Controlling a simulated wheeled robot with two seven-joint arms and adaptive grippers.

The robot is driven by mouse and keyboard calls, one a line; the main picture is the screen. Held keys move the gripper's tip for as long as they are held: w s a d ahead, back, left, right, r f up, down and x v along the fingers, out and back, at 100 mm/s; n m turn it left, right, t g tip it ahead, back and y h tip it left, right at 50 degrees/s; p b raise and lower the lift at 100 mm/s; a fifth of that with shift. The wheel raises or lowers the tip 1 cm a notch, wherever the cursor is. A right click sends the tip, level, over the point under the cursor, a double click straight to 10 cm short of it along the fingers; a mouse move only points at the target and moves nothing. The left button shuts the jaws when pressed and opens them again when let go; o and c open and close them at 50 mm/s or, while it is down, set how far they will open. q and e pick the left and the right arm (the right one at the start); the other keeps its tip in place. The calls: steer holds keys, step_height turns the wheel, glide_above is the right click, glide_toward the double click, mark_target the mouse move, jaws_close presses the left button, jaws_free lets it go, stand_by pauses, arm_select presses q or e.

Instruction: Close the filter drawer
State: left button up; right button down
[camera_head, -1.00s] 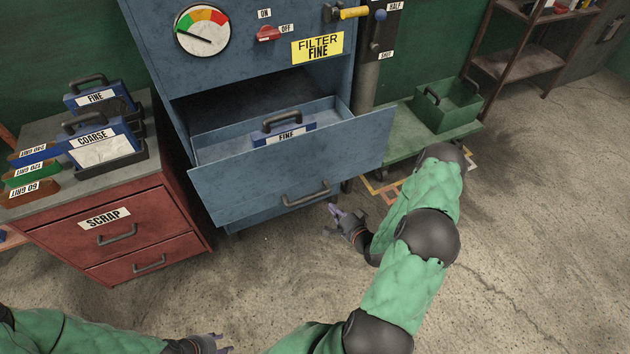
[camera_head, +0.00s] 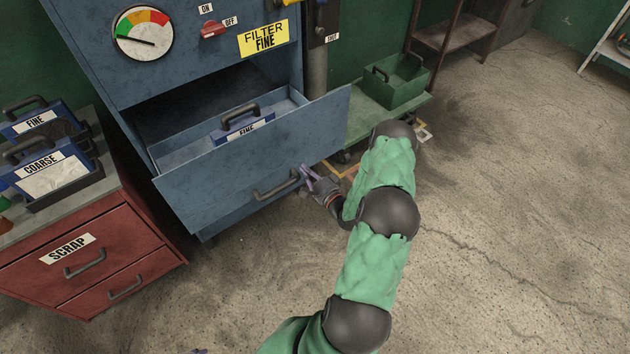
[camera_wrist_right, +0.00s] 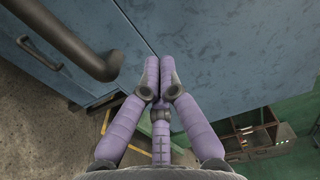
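The filter drawer (camera_head: 240,182) is a blue metal drawer with a dark bar handle (camera_head: 276,186), pulled out of the blue cabinet below the FILTER FINE sign (camera_head: 263,38). A blue filter (camera_head: 241,124) marked FINE lies inside it. My right gripper (camera_head: 308,178) is by the right end of the drawer front, right of the handle. Only a sliver of my left gripper (camera_head: 196,352) shows at the bottom edge.
A red SCRAP cabinet (camera_head: 92,262) stands left of the drawer, with FINE and COARSE filters on top. A green bin (camera_head: 394,82) sits on a low green platform at right. The concrete floor (camera_head: 500,220) on the right is clear.

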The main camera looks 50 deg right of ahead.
mark_target(294, 157)
steer(key=shift+b+x, duration=0.3)
steer(key=shift+x, duration=2)
steer(key=shift+w, duration=0.15)
